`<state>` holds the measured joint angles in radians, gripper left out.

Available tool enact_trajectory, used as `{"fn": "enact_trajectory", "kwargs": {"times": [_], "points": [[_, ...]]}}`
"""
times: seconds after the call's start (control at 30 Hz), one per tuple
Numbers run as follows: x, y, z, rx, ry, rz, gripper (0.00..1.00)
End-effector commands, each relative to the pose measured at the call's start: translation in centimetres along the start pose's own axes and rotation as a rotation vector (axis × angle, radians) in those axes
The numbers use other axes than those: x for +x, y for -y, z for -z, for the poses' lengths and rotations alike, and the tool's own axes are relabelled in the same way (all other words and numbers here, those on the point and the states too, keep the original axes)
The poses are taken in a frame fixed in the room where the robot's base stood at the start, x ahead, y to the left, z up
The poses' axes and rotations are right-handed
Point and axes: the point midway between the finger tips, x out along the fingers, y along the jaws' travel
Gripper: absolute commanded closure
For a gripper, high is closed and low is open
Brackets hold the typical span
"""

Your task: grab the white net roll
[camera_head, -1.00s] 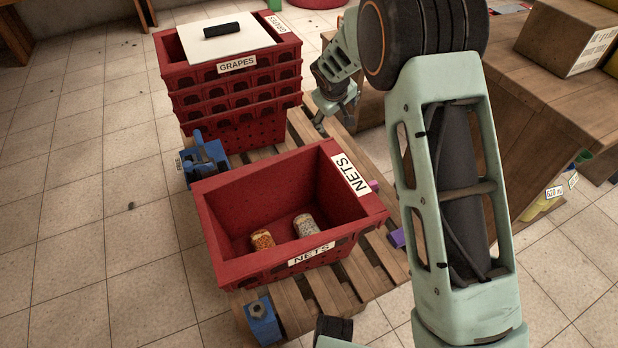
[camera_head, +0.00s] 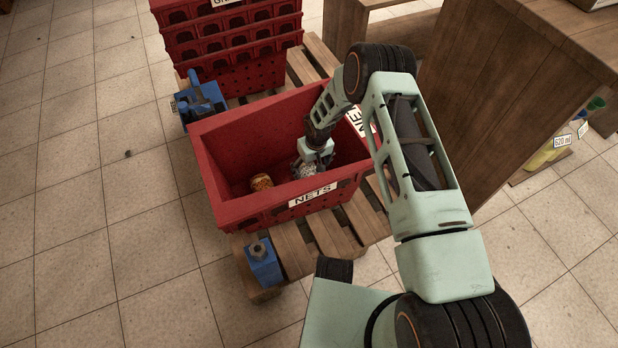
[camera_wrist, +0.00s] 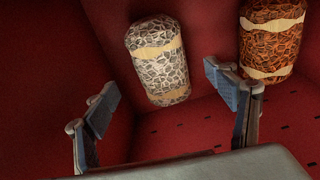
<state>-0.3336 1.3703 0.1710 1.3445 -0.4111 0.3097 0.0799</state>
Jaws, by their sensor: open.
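The white net roll (camera_wrist: 158,62) lies on the floor of the red crate marked NETS (camera_head: 235,212). It has pale yellow bands. In the wrist view it is ahead of my gripper (camera_wrist: 162,100), roughly between the two open fingers, with a gap before it. In the head view my gripper (camera_head: 311,164) is down inside the crate, above the white net roll (camera_head: 307,171) and partly covering it. The jaws are open and hold nothing. An orange net roll (camera_head: 261,182) lies to the left in the head view; in the wrist view this orange roll (camera_wrist: 270,40) is right of the right finger.
The crate walls stand close around my gripper. The crate sits on a wooden pallet (camera_head: 325,236) with blue corner pieces (camera_head: 263,262). A stack of red crates (camera_head: 232,50) stands behind. A wooden bench (camera_head: 500,75) is at the right. Floor at left is clear.

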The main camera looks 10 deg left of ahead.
Motion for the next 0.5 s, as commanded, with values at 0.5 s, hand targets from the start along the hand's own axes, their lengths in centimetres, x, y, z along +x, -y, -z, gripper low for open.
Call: {"fn": "enact_trajectory", "kwargs": {"times": [0.5], "points": [[5.8,0.1,0.4,0.000,-0.001,-0.001,0.22]]}}
